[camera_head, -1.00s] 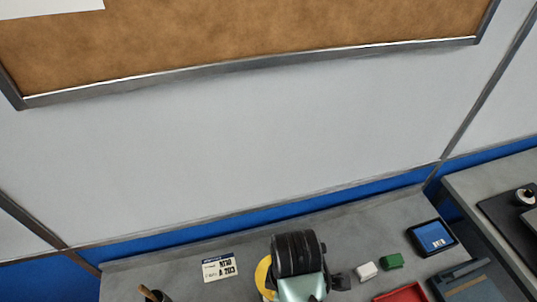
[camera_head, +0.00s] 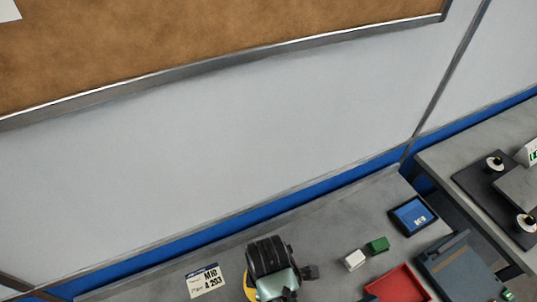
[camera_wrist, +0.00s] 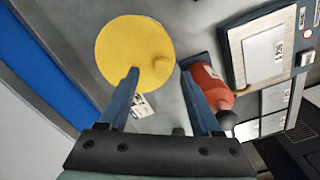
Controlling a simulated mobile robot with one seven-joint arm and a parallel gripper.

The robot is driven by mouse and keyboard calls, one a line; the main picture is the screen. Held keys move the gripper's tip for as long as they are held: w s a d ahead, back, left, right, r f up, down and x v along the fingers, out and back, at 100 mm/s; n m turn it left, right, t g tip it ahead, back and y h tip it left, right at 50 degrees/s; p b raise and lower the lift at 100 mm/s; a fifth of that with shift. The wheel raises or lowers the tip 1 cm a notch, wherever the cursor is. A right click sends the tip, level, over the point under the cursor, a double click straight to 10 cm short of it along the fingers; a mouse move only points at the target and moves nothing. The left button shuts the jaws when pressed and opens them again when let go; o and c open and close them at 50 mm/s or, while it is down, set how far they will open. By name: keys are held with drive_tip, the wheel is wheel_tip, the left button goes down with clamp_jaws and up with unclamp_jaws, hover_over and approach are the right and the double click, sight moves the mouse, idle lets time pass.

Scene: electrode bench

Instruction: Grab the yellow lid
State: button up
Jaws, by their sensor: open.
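The yellow lid (camera_wrist: 130,48) is a flat round disc with a small raised knob near its lower right edge in the wrist view. In the head view only a thin yellow sliver of the lid (camera_head: 248,288) shows beside my arm, which hides the remainder. My gripper (camera_wrist: 160,75) is open, with its two blue fingers apart. The left fingertip overlaps the lid's lower edge in the picture, and the knob appears between the fingertips. Nothing is held. I cannot tell the gap in height between fingertips and lid.
A red cylindrical object (camera_wrist: 208,84) lies close to the right finger. A device with a pale screen (camera_wrist: 268,48) is beyond it. The head view shows a printed card (camera_head: 205,282), white block (camera_head: 355,260), green block (camera_head: 378,244), red tray (camera_head: 400,287) and blue-screened device (camera_head: 413,216).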

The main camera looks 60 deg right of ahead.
sight(250, 293)
drive_tip(key=shift+a+f+p, duration=0.2)
drive_tip(key=shift+f+p, duration=0.2)
drive_tip(key=shift+f, duration=1.8)
clamp_jaws()
